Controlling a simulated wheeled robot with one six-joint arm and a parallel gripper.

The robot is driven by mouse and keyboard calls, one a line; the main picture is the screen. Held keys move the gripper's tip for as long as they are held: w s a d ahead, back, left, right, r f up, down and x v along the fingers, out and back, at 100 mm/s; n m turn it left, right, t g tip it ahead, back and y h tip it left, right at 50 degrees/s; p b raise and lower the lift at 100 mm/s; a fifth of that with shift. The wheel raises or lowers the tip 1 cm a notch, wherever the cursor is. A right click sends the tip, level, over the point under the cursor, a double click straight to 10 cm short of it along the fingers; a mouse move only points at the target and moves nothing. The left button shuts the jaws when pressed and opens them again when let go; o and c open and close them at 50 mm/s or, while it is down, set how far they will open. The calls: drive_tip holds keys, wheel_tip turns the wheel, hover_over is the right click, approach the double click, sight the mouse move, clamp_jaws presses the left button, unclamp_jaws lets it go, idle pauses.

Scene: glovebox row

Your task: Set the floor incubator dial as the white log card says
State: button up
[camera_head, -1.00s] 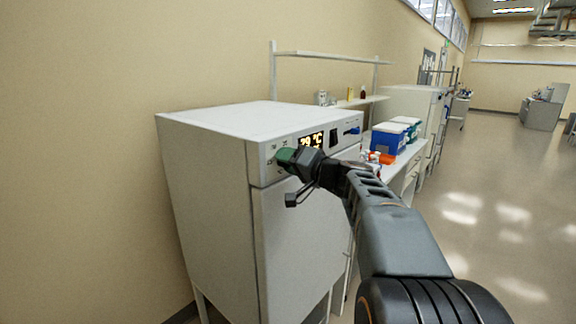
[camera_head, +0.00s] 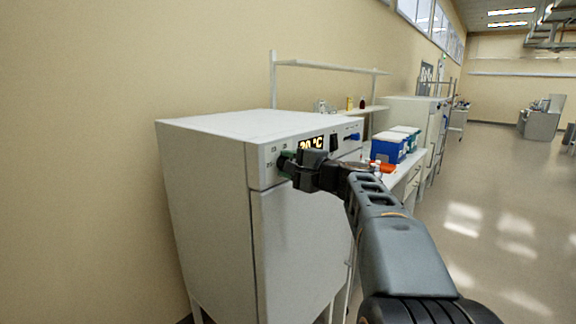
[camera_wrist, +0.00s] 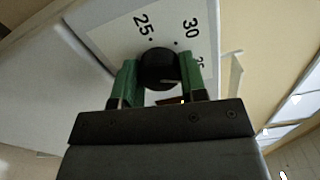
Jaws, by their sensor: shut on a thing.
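The incubator (camera_head: 300,245) is a white cabinet on legs against the wall. Its lit display (camera_head: 311,143) seems to read 30 °C; the first digit is blurred. My gripper (camera_head: 287,161) is at the front panel, left of the display, and hides the dial there. In the wrist view the black dial (camera_wrist: 158,66) sits between the green fingers of my gripper (camera_wrist: 160,80), which are shut on it. The scale plate (camera_wrist: 184,43) shows 25 and 30, with another number partly hidden by a finger. I see no white log card.
Beyond the incubator, a bench holds a blue box with a white lid (camera_head: 389,147) and orange items. Another white cabinet (camera_head: 412,112) stands farther back. The floor (camera_head: 490,200) on the right is clear.

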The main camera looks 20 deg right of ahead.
drive_tip(key=shift+f+m, duration=0.1)
drive_tip(key=shift+m, duration=0.5)
drive_tip(key=o, duration=0.9)
drive_tip(key=shift+o, duration=0.2)
drive_tip(key=shift+s, duration=0.15)
drive_tip(key=b+v, duration=0.2)
drive_tip(key=v, duration=1.1)
drive_tip(key=shift+s+d, duration=0.2)
drive_tip(key=shift+s, duration=0.1)
